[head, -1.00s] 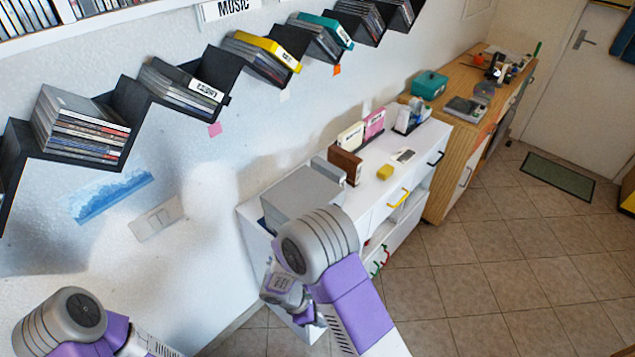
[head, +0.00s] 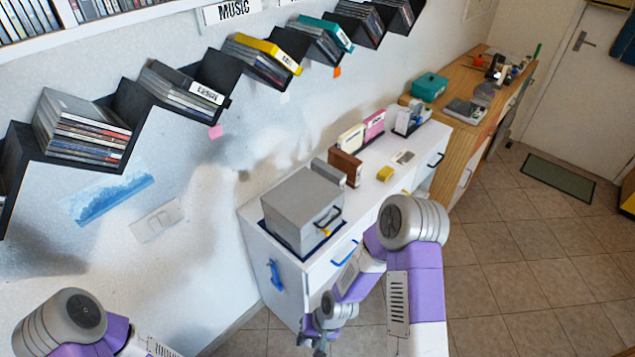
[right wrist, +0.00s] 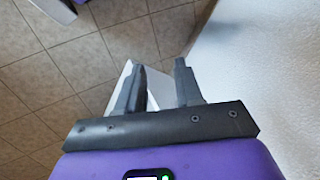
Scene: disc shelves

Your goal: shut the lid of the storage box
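The grey storage box (head: 290,216) stands on a dark mat at the near end of the white cabinet. Its grey lid (head: 303,192) lies flat over the top and looks shut. A dark handle and a small yellow part show on its front. My right gripper (head: 318,345) hangs low in front of the cabinet's near end, below and apart from the box. In the right wrist view its two fingers (right wrist: 158,80) are apart with nothing held between them. My left arm shows at the lower left, but its gripper is out of view.
The white cabinet (head: 290,305) has a blue handle on its front and a blue hook on its end. A brown box (head: 345,166), a yellow block (head: 385,174) and upright cases stand farther back. Zigzag disc shelves (head: 135,105) run along the wall. Tiled floor lies right.

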